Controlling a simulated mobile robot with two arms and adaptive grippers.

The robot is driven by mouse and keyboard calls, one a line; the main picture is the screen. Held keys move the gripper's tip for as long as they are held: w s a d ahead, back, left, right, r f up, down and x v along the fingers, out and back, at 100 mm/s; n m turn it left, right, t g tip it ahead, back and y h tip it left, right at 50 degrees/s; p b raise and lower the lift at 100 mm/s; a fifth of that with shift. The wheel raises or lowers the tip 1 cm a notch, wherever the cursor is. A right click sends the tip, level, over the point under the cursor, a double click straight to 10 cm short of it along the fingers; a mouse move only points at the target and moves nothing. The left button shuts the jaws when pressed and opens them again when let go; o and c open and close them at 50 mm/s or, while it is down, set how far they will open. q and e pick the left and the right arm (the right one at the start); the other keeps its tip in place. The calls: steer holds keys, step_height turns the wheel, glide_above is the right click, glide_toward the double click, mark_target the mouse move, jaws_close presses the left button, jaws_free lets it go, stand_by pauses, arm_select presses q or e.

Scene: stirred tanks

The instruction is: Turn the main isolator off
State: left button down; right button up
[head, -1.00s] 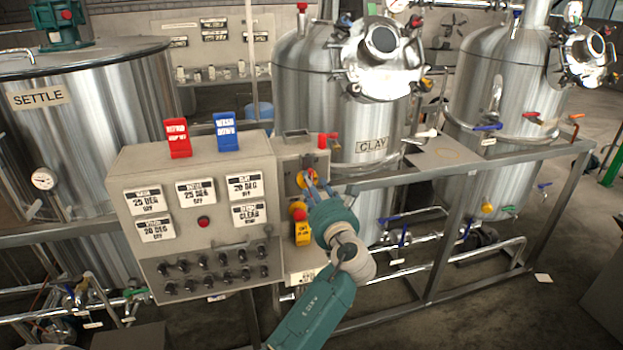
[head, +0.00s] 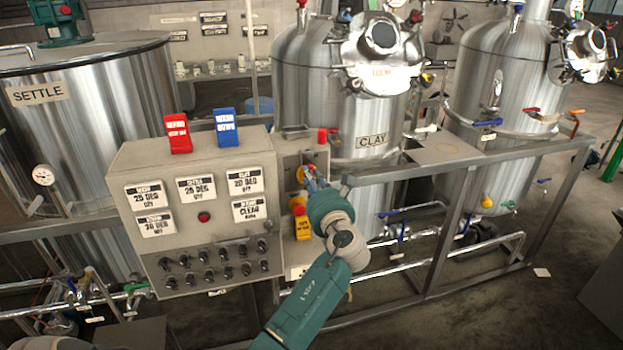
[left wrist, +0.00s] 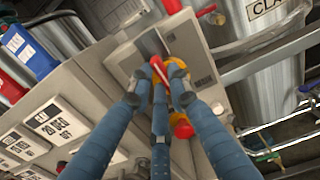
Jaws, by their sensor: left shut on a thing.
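The main isolator (head: 300,174), a red handle on a yellow plate, is on the narrow grey box right of the control panel. My left gripper (head: 313,183) reaches it from the front and hides much of it. In the left wrist view, the blue fingers (left wrist: 158,82) are closed around the red handle (left wrist: 158,66), with yellow showing behind. The handle's exact angle is hard to tell. A red button (left wrist: 183,127) sits just below, close beside one finger. My right gripper is not in view.
The control panel (head: 220,280) carries white displays, dark knobs, and a red tag (head: 177,132) and blue tag (head: 227,127) on top. A yellow tag (head: 303,229) hangs below the isolator. A steel frame rail (head: 420,172) and the CLAY tank (head: 310,95) stand close on the right.

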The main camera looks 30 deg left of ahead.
mark_target(299, 180)
arm_select(q)
steer(key=shift+f+n, duration=0.1)
steer(key=shift+n, duration=0.2)
steer(key=n, duration=0.1)
steer(key=n+b, duration=0.1)
steer(key=n, duration=0.1)
steer(key=s+n+b, duration=0.1)
steer(key=shift+a+f+n, duration=0.35)
steer(key=shift+n, duration=0.05)
steer(key=n+b, duration=0.2)
steer(key=n, duration=0.1)
steer(key=f+n+b, duration=0.1)
steer(key=shift+s+a+n, duration=0.15)
steer(key=shift+a+n, duration=0.1)
steer(key=shift+n, duration=0.05)
steer(key=n+b, duration=0.2)
steer(key=n, duration=0.1)
steer(key=f+n+b, duration=0.1)
steer(key=n+b, duration=0.1)
steer(key=b, duration=0.1)
steer(key=shift+s+a+f+n, duration=0.1)
steer(key=shift+s+f+n, duration=0.05)
steer(key=shift+n, duration=0.25)
steer(key=shift+f+n+b, duration=0.1)
steer(key=shift+n+b, duration=0.85)
steer(key=shift+n, duration=0.15)
